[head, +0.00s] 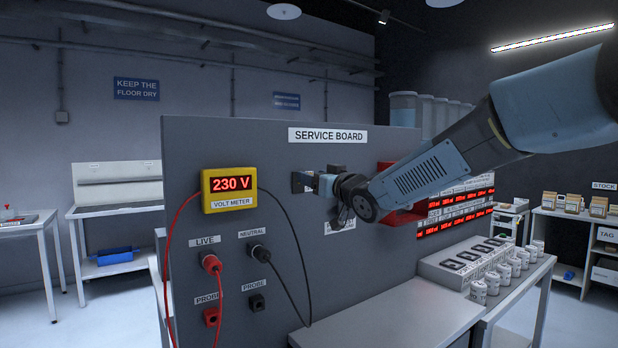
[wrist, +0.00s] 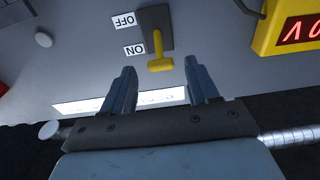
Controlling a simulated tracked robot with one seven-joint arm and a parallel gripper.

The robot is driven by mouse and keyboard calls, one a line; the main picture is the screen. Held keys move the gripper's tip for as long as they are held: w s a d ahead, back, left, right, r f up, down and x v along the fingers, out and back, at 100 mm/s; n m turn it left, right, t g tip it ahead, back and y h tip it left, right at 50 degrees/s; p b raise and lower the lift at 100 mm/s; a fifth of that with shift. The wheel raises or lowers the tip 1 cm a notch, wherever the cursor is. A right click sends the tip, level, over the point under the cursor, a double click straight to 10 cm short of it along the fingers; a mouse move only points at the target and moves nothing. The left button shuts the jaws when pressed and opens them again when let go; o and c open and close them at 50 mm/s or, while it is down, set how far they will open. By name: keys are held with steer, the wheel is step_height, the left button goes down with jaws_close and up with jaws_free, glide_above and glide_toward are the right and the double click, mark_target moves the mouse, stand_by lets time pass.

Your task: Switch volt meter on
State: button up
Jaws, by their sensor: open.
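The yellow volt meter (head: 229,189) on the grey service board (head: 340,135) is lit and reads 230 V in the head view. Its corner also shows in the wrist view (wrist: 283,28). The switch has a dark plate (wrist: 155,30) and a yellow T-shaped handle (wrist: 161,64). The handle lies at the ON label (wrist: 134,50), away from the OFF label (wrist: 124,20). My gripper (wrist: 160,69) is open, one finger on each side of the handle in the picture, with visible gaps. In the head view my gripper (head: 330,184) is at the board, partly covering the switch.
A red lead plugs in at LIVE (head: 211,263) and a black lead at NEUTRAL (head: 259,252); both hang in front of the board. Red and black PROBE sockets sit below.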

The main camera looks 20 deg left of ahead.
steer(key=v, duration=1)
steer(key=shift+d, duration=0.1)
